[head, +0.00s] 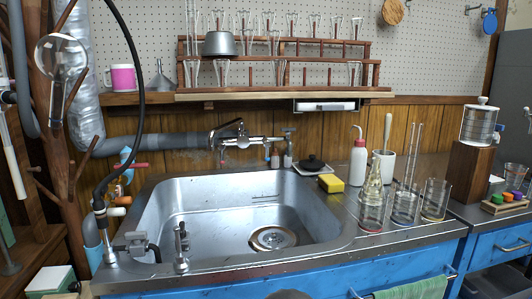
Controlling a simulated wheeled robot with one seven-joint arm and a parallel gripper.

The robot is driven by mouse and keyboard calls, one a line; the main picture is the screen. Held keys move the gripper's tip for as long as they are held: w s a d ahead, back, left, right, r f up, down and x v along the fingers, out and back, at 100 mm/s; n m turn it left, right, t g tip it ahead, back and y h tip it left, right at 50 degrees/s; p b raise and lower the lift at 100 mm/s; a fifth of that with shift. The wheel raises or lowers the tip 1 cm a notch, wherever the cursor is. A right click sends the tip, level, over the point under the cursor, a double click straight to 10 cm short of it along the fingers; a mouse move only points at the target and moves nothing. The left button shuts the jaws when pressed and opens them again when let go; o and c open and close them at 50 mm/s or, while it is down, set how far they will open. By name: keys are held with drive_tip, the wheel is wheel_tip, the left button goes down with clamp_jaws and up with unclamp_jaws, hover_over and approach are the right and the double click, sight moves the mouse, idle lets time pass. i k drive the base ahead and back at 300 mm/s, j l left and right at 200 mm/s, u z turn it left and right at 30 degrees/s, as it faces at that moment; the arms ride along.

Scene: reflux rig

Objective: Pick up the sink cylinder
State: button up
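The sink (150,225) is a steel basin set in the counter, with a round drain (273,239) in its floor. No cylinder can be clearly made out inside the basin; only small dark marks (265,196) show on its back wall. My gripper is not in view.
A metal fitting (181,245) rises at the front rim. A black hose (138,85) hangs at left. The basin's middle looks free.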

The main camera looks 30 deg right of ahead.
sight(417, 128)
drive_tip(key=z, duration=1.8)
